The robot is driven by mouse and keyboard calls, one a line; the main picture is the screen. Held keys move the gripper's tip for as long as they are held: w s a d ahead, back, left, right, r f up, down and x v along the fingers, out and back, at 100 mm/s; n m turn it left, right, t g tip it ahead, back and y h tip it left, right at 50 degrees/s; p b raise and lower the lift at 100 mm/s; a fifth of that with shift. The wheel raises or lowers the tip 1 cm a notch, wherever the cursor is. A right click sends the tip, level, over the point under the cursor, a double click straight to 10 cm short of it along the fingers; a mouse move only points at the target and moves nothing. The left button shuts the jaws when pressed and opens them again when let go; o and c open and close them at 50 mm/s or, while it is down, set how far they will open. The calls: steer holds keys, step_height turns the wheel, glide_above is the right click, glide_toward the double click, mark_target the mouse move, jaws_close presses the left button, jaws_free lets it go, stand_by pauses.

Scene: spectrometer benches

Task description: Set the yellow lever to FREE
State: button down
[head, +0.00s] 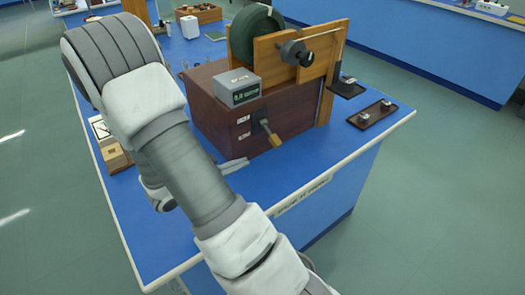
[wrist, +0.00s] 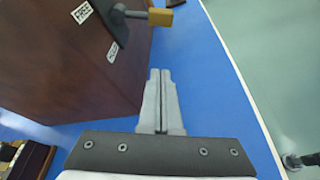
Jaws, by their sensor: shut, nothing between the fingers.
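The yellow lever (head: 272,137) is a dark arm with a yellow grip, on a dark plate on the front of the brown wooden box (head: 219,118). In the head view it slants down and to the right. Two small white labels are left of its pivot, one above the other. In the wrist view the grip (wrist: 160,17) is at the top, and one label (wrist: 82,12) seems to read FREE; the other (wrist: 112,50) is unclear. My gripper (wrist: 160,72) is shut and empty, apart from the lever. In the head view my gripper (head: 235,165) is left of and below the grip.
A grey display box (head: 237,88) sits on the brown box, beside a green wheel in a wooden frame (head: 298,55). A dark tray (head: 372,114) with knobs lies at right. The blue benchtop (head: 290,180) is clear in front of the lever.

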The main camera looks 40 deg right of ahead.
mark_target(270, 134)
steer(key=shift+d, duration=0.1)
steer(key=b+x, duration=0.1)
steer(key=x, duration=0.8)
steer(key=shift+s+d+f, duration=0.1)
steer(key=shift+d+f, duration=0.1)
steer(key=shift+d, duration=0.15)
steer(key=r, duration=0.1)
steer(key=s+r, duration=0.1)
steer(key=r, duration=0.1)
steer(key=shift+p, duration=0.4)
steer(key=shift+s+r, duration=0.3)
steer(key=shift+r, duration=0.05)
